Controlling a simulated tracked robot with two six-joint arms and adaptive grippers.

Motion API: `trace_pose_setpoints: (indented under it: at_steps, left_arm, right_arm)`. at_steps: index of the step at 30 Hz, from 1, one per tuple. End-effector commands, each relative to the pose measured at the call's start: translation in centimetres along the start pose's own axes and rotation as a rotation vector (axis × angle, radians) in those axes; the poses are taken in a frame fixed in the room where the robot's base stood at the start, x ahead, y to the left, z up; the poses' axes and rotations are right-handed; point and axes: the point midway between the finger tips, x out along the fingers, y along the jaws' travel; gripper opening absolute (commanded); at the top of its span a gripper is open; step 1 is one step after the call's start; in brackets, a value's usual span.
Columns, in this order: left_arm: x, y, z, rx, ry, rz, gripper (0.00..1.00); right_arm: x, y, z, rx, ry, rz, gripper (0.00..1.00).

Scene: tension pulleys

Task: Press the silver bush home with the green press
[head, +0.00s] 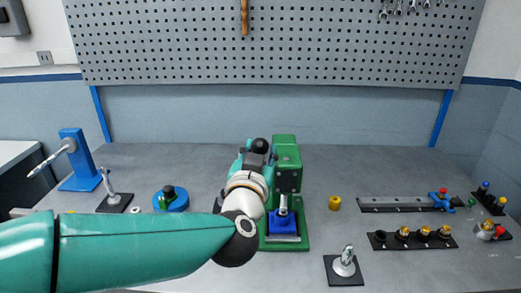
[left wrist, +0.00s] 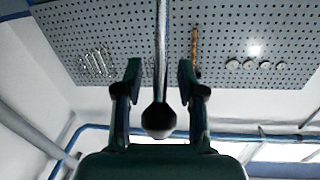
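The green press (head: 287,163) stands on the bench, right of the picture's middle. A blue block (head: 283,222) sits on its base under a silver upright part (head: 283,203). I cannot tell whether this part is the silver bush or the press's ram. My left gripper (head: 256,155) is at the press's left side, by the black ball knob (head: 259,145) of its lever. In the left wrist view my left gripper (left wrist: 159,70) is open, with the knob (left wrist: 159,120) between its fingers and gaps on both sides. My right gripper is not in view.
A yellow cylinder (head: 334,203) stands right of the press, a silver piece on a black plate (head: 344,273) in front. A grey rail (head: 400,204) and a black tray (head: 412,241) lie right. A blue stand (head: 77,160) and blue round fixture (head: 171,199) are left.

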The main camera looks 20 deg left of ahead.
Motion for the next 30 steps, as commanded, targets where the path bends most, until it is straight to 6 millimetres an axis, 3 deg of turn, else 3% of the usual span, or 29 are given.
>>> trace_pose_setpoints:
  at_steps: [10,17,30]
  left_arm:
    - [0.34,-0.01,0.06,0.000,-0.001,0.000,0.38]
    - [0.31,-0.02,0.05,0.000,-0.001,0.000,0.00]
    - [0.26,0.33,0.34,0.002,0.007,0.004,0.00]
  right_arm:
    - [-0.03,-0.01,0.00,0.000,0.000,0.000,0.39]
    - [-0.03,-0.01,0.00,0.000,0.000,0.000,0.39]
    - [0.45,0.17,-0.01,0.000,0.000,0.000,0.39]
